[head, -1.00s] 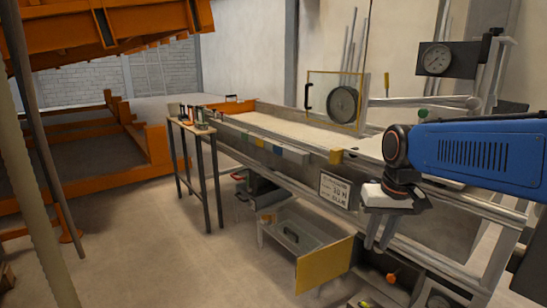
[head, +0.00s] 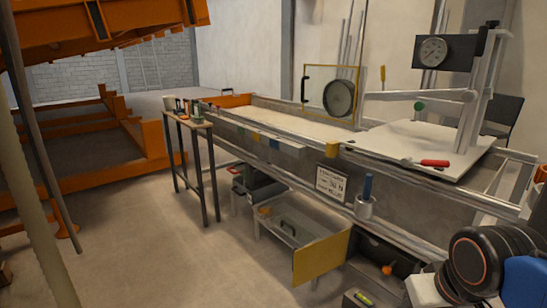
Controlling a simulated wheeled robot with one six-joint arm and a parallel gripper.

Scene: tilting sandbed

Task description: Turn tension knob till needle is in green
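A green knob (head: 419,106) is on the grey bar below the gauge. An orange knob (head: 387,270) is low at the dark drawer under the bench. I cannot tell which is the tension knob. My gripper (head: 424,291) shows only as a white body at the bottom right edge. Its fingers are cut off by the frame, away from both knobs.
The long sandbed (head: 290,127) runs across the middle. A red-handled tool (head: 434,162) lies on the white board. A blue-handled tool stands in a grey cup (head: 365,207). A yellow-fronted drawer (head: 322,258) stands open below. A narrow side table (head: 190,123) holds small items.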

